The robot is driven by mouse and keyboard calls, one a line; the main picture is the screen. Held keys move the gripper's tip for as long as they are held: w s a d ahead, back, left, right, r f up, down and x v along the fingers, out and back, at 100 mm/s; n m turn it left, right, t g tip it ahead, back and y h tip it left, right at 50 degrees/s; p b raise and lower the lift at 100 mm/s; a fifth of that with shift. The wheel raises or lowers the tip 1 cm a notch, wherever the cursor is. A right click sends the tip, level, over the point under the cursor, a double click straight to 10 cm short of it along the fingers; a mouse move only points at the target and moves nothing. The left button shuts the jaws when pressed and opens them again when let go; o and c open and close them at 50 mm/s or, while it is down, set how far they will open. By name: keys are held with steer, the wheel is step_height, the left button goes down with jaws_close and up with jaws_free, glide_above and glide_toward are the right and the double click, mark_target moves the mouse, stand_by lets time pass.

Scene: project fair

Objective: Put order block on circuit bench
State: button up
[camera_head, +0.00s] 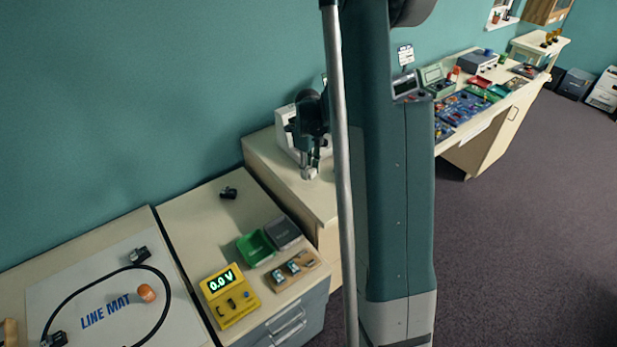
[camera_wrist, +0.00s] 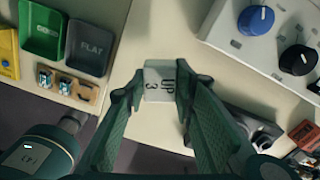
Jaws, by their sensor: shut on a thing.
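A pale block marked "UP 3" (camera_wrist: 160,82) is between the fingertips of my gripper (camera_wrist: 160,92) in the wrist view; I take it to be the order block. My gripper (camera_head: 311,160) is shut on it. In the head view the block (camera_head: 310,174) shows as a small pale piece under the gripper, over a cream bench (camera_head: 278,182). Whether it touches the surface is unclear. No bench is labelled as the circuit bench. A lower bench (camera_head: 188,222) to the left holds a yellow meter reading 0.0 V (camera_head: 229,296) and a small component board (camera_head: 292,269).
A green tray (camera_head: 256,248) and a grey tray marked "FLAT" (camera_wrist: 91,48) sit side by side by the meter. A white line mat (camera_head: 95,300) with a looped cable lies far left. A knobbed white unit (camera_wrist: 275,35) is close right of the gripper. A crowded bench stands farther right.

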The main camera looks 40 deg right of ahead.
steer(key=shift+f, duration=0.1)
steer(key=shift+f, duration=1.8)
steer(key=shift+f, duration=0.15)
steer(key=o, duration=0.9)
steer(key=shift+r, duration=6.15)
steer(key=shift+a+r, duration=0.1)
